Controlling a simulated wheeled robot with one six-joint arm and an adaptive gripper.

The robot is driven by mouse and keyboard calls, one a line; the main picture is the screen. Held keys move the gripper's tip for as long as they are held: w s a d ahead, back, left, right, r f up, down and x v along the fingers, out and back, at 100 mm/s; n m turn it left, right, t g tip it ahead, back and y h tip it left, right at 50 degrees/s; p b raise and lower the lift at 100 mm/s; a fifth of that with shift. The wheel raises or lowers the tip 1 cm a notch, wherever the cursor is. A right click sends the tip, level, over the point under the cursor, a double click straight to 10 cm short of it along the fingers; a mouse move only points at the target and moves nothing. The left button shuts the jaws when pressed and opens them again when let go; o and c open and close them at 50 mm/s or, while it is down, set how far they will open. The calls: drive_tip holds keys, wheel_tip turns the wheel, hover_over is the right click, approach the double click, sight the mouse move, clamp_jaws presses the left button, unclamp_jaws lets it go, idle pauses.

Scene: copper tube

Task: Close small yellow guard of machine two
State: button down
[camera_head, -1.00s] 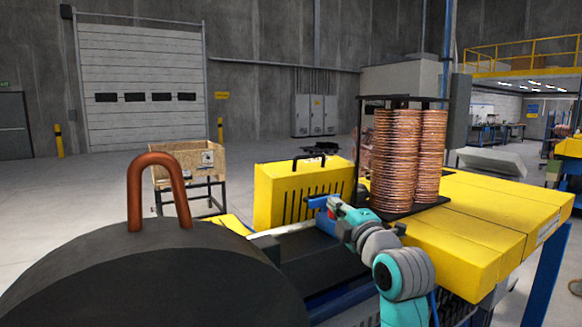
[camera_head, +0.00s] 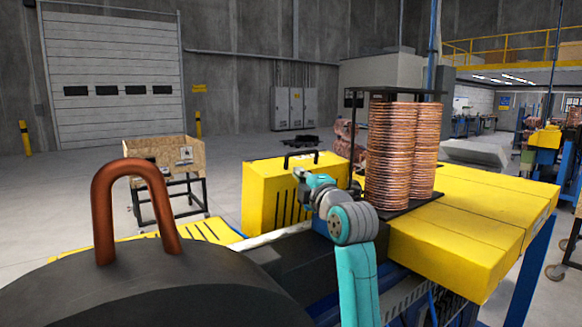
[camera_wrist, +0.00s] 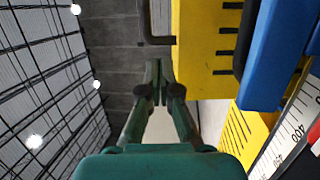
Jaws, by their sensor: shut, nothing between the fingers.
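The small yellow guard (camera_head: 268,200) is a slotted box with a black handle (camera_head: 300,155) on top. It stands on the machine left of the copper coils; I cannot tell how far it is open. In the wrist view the guard (camera_wrist: 205,40) fills the upper middle, and its black handle (camera_wrist: 158,40) sticks out to the left. My gripper (camera_wrist: 158,75) is shut and empty, its tips near the handle and apparently apart from it. In the head view my teal wrist covers part of the guard's front, and the fingertips are hard to make out.
Tall copper coils (camera_head: 390,160) stand on a black rack right of the guard. Long yellow covers (camera_head: 460,225) lie at the right. A bent copper tube (camera_head: 130,195) rises from a dark round body at the front left. A blue part (camera_wrist: 272,50) sits beside the guard.

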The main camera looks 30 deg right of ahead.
sight(287, 162)
drive_tip(key=shift+x, duration=3.05)
drive_tip(key=shift+w, duration=0.15)
